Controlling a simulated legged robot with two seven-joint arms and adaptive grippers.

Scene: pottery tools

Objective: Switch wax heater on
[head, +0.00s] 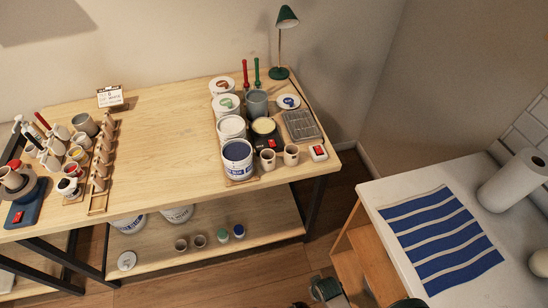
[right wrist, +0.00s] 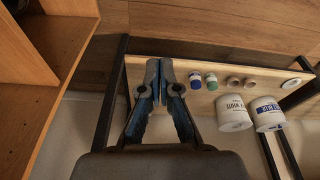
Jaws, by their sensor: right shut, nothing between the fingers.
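The wax heater (head: 265,142) is a dark unit with a round pot of pale yellow wax on top. It stands toward the right end of the wooden table in the head view, with a red switch (head: 271,143) on its front. I cannot tell the switch's position at this size. My right gripper (right wrist: 166,85) is shut and empty in the right wrist view, low beside the table's lower shelf, well away from the heater. Dark arm parts of mine show at the head view's bottom edge. My left gripper is not in view.
A white box with a red switch (head: 318,152) sits right of the heater. Two cups (head: 291,155), a blue glaze bucket (head: 238,158) and a metal tray (head: 301,125) crowd around it. A white side table (head: 380,200) stands at right. The wooden table's middle (head: 165,130) is clear.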

